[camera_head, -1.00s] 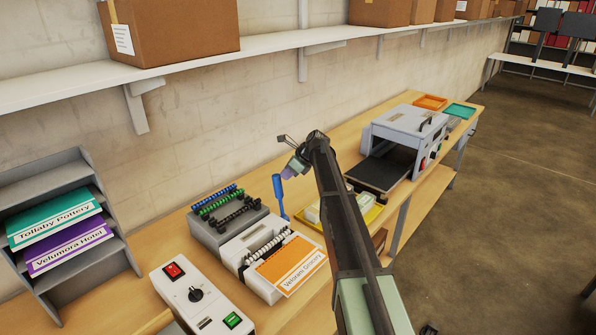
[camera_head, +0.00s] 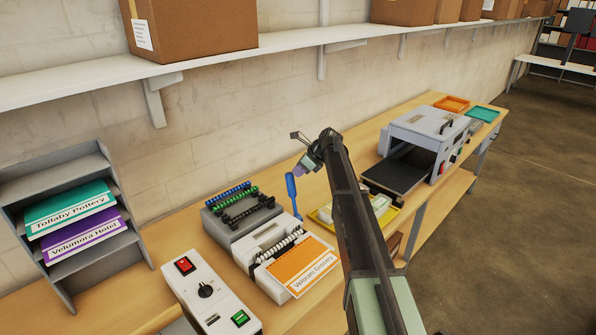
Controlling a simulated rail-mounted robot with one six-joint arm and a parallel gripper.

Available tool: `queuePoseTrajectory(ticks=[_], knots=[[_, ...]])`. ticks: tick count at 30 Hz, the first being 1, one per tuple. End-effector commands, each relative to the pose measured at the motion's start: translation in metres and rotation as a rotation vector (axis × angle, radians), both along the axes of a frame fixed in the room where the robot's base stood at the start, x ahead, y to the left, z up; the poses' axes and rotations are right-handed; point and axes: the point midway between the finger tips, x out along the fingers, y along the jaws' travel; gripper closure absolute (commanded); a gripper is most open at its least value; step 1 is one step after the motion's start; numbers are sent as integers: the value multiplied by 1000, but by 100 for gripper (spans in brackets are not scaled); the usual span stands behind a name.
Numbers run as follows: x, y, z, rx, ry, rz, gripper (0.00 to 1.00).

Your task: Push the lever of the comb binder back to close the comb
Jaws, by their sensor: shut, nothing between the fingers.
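The comb binder (camera_head: 266,235) is a white machine on the bench, with a black-and-white comb along its front. An orange-covered booklet (camera_head: 303,268) lies against the comb and overhangs the machine's front edge. The binder's lever (camera_head: 291,187) has a blue handle and stands nearly upright at the machine's back right. My gripper (camera_head: 301,169) is shut and empty, just above and to the right of the lever's top. It is small in view, and I cannot tell whether it touches the lever.
Coloured combs stand in a grey holder (camera_head: 216,226) behind the binder. A control box (camera_head: 212,303) is at front left, and a rack (camera_head: 62,262) of booklets at far left. A yellow tray (camera_head: 388,222) lies beyond my arm, before the laminator (camera_head: 425,135). A shelf (camera_head: 280,45) runs above.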

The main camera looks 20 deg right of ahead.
Motion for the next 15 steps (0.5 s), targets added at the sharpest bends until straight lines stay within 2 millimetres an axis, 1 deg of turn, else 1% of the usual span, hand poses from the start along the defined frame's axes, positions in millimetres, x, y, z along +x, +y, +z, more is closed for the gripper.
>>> queuePoseTrajectory(ticks=[5, 6, 9, 12, 15], knots=[[-24, -21, 10, 0, 0, 1, 100], [-25, -27, 29, 0, 0, 1, 100], [-30, -39, 51, -1, -1, 2, 100], [-36, -52, 70, -1, 0, 1, 100], [-41, -60, 83, -1, 0, 2, 100]])
